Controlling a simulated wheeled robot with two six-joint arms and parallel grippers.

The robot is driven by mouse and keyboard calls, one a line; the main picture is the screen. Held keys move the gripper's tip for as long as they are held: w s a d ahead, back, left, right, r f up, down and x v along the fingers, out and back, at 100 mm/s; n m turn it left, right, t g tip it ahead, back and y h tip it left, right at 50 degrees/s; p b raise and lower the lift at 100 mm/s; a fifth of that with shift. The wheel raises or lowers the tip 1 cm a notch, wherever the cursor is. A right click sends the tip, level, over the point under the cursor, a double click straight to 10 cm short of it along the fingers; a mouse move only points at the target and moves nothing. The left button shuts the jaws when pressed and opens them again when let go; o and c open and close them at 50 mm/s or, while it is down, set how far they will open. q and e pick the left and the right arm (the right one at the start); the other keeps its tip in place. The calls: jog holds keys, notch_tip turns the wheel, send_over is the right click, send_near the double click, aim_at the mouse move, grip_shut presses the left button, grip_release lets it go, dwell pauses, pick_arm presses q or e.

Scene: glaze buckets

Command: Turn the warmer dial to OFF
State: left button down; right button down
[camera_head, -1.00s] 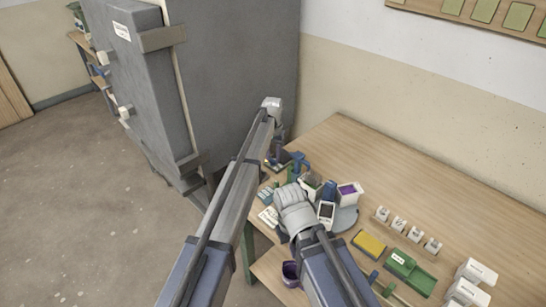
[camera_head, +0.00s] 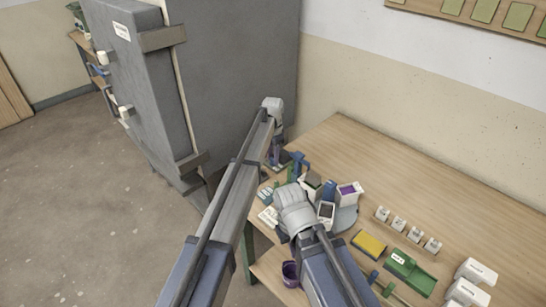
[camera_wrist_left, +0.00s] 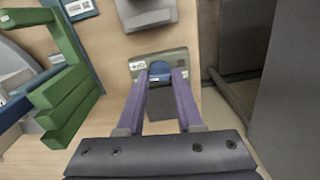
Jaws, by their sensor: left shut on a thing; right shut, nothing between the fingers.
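The warmer (camera_wrist_left: 138,65) is a small grey-green box with a white label on its face, seen in the left wrist view. Its blue dial (camera_wrist_left: 160,68) sits between the purple fingertips of my left gripper (camera_wrist_left: 160,76), which is shut on it. The dial's pointer and OFF mark cannot be read. In the head view my left gripper (camera_head: 275,155) reaches down at the table's left end, with the warmer mostly hidden below it. My right gripper (camera_head: 294,208) is lower, over the front of the table; its fingers are largely hidden by its wrist.
A green rack (camera_wrist_left: 68,85) stands left of my left fingers in the wrist view. A white-sided bin (camera_head: 349,193), yellow sponge (camera_head: 369,243) and green tray (camera_head: 411,272) crowd the table (camera_head: 420,190). A grey cabinet (camera_head: 235,80) stands close on the left.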

pick_arm(q)
jog(key=shift+m, duration=2)
jog(key=c, duration=0.6)
grip_release()
jog(key=shift+o, duration=0.2)
jog(key=shift+r, duration=0.1)
notch_tip(320, 180, up, 8)
jog(key=p, duration=0.8)
jog(key=shift+f, duration=0.2)
